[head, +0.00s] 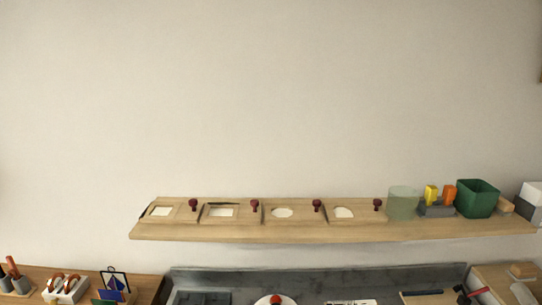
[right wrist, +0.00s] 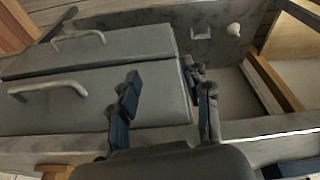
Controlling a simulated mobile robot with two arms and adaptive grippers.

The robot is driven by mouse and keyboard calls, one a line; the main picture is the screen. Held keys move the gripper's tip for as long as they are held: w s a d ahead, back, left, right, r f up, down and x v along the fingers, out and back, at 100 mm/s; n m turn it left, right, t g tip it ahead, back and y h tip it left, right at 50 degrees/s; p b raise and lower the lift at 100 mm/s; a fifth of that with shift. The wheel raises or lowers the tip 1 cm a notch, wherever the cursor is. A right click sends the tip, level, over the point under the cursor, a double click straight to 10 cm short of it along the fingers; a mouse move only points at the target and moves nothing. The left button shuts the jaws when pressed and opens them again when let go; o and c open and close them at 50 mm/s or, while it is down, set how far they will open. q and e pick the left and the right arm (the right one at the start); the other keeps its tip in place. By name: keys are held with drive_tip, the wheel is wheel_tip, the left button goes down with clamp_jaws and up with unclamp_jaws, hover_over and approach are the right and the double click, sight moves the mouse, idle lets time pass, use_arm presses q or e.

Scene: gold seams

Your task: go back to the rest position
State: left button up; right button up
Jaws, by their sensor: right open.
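My right gripper (right wrist: 166,88) shows in the right wrist view. Its dark blue-padded fingers are apart and nothing is between them. Behind and beyond the fingers lie two grey panels, a nearer one (right wrist: 75,105) and a farther one (right wrist: 120,48), each with a pale bar handle. I cannot tell whether the fingers touch the nearer panel. Neither gripper shows in the head view, and my left gripper is not in view.
A wooden wall shelf (head: 290,232) holds several framed plates with dark red knobs, a clear greenish container (head: 403,202) and a green bin (head: 477,198). Below, a grey-backed worktop (head: 320,280) has a wooden surface with tools at left. The wall above is bare.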

drive_tip(key=s+d+f+g, duration=0.1)
drive_tip(key=s+f, duration=0.5)
drive_tip(key=f, duration=0.6)
drive_tip(key=s+d+f, duration=0.1)
drive_tip(key=s+f, duration=0.4)
drive_tip(key=f, duration=0.7)
drive_tip(key=s+d+f+g, duration=0.1)
drive_tip(key=s+f, duration=0.4)
drive_tip(key=s, duration=0.3)
drive_tip(key=shift+s+d+b, duration=0.15)
drive_tip(key=shift+s+b, duration=0.2)
drive_tip(key=shift+s, duration=0.05)
